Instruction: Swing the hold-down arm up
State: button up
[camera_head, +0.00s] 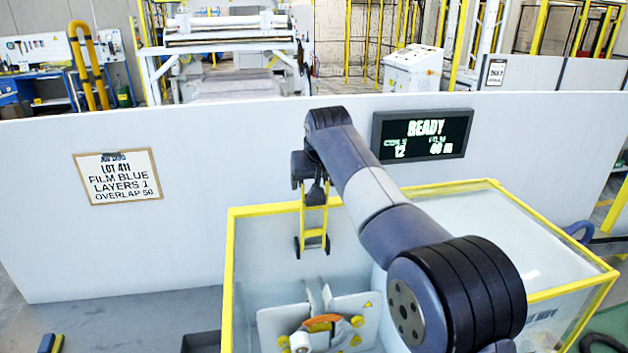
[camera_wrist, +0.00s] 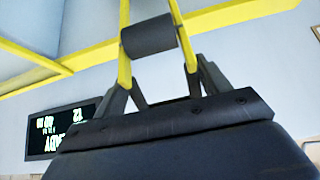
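The exact contact is partly hidden.
A yellow-edged clear enclosure (camera_head: 515,202) surrounds the workspace. A pale plate (camera_head: 272,322) with yellow knobs, an orange curved part (camera_head: 323,322) and a white roller (camera_head: 300,342) sits low inside. A white wall (camera_head: 230,210) behind carries a READY display (camera_head: 422,135) and a lot sign (camera_head: 117,176).

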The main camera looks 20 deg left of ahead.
jog(key=b+v, duration=0.1)
jog(key=v, duration=1)
jog(key=shift+f, duration=0.1)
jog(key=p+x, duration=0.1)
jog(key=x, duration=0.9)
jog(key=shift+a, duration=0.2)
jog(key=shift+w+f, duration=0.1)
